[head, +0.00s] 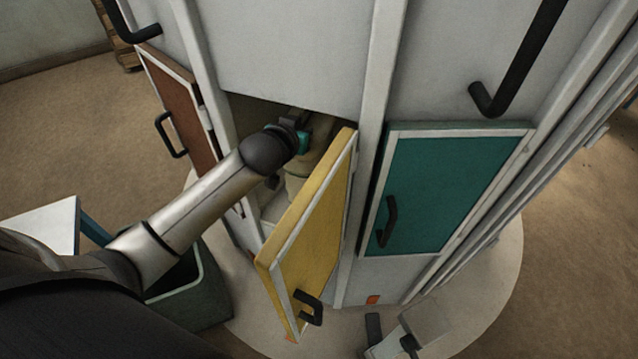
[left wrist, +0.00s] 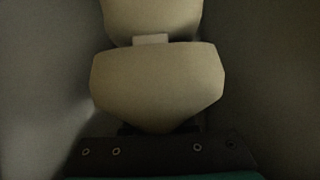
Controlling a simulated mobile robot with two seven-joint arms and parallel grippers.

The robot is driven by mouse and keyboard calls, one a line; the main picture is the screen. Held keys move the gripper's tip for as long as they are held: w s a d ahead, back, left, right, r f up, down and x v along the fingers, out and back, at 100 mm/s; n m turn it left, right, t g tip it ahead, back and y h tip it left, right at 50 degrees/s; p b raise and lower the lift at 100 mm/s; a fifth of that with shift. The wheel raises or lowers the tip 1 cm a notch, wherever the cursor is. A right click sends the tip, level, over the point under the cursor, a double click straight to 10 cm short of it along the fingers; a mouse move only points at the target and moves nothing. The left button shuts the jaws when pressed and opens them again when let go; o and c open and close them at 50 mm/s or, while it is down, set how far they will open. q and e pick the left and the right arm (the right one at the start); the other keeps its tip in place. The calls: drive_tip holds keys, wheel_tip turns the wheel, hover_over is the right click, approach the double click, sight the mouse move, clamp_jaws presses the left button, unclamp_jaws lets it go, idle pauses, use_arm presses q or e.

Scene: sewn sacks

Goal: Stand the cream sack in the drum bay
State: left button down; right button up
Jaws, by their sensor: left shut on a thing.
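The drum bay (head: 275,208) is an opening in the grey cabinet, with its yellow door (head: 312,230) swung outward. My left arm reaches into it from the left. My left gripper (head: 303,140) is inside the opening, shut on the cream sack (head: 297,184). The sack shows only in part behind the gripper and door edge. In the left wrist view the cream sack (left wrist: 160,85) fills the middle, between grey walls at both sides. The fingertips and the sack's base are hidden, so I cannot tell whether it rests on the bay floor.
A closed teal door (head: 450,185) is right of the bay, and a brown door (head: 180,105) is to its left. Black handles stick out from the cabinet. A dark green bin (head: 205,300) stands at lower left. The yellow door's edge is close to my left arm.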

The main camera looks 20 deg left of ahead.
use_arm(q)
drive_tip(key=f, duration=0.3)
drive_tip(key=f+b, duration=0.1)
drive_tip(key=f, duration=0.2)
drive_tip(key=f+b, duration=0.1)
drive_tip(key=f, duration=0.1)
drive_tip(key=shift+w+f, duration=0.25)
drive_tip(key=shift+f, duration=0.25)
drive_tip(key=c, duration=1.1)
unclamp_jaws()
drive_tip(key=shift+s+f, duration=0.35)
drive_tip(key=shift+f, duration=0.15)
drive_tip(key=o, duration=0.4)
drive_tip(key=shift+r, duration=0.1)
